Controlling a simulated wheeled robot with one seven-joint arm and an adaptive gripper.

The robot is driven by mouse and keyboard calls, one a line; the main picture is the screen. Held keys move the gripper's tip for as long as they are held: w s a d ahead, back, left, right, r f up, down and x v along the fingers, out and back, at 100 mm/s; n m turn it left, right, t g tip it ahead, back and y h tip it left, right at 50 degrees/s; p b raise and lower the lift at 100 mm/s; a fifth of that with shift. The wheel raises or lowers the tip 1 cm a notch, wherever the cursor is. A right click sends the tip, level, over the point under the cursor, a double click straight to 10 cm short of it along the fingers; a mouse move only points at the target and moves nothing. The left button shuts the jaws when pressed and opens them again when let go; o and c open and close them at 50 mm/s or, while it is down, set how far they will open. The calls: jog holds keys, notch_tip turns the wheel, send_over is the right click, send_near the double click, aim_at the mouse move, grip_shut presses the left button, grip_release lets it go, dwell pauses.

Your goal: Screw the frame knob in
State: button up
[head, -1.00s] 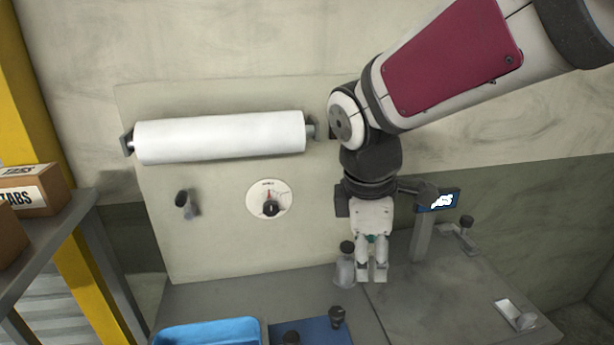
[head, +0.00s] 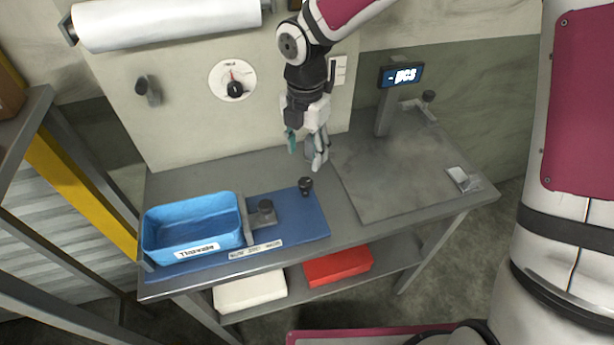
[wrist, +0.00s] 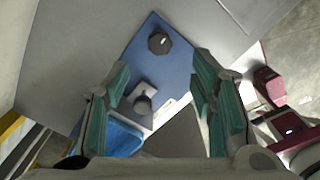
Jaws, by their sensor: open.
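A dark knob (head: 305,186) stands on the right part of the blue mat (head: 310,222); it also shows in the wrist view (wrist: 159,42). A second dark knob (head: 265,206) sits on a grey bracket (head: 262,222) beside the blue bin, and shows lower in the wrist view (wrist: 142,102). I cannot tell for sure which is the frame knob. My gripper (head: 306,153) is open and empty, pointing down above the back of the bench, behind and above the first knob. In the wrist view its green-padded fingers (wrist: 162,78) are wide apart, with the first knob beyond the tips.
A labelled blue bin (head: 195,205) stands at the bench's left end. A grey plate with a display post (head: 384,110) and small brackets is at right. The back panel carries a white roll (head: 165,22), a dial (head: 233,80) and a protruding knob (head: 142,87). Boxes lie on the shelf below.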

aim_at(305, 182)
notch_tip(305, 182, down, 10)
jog(key=shift+r+p, duration=0.1)
jog(key=shift+p, duration=0.35)
jog(key=c, duration=1.1)
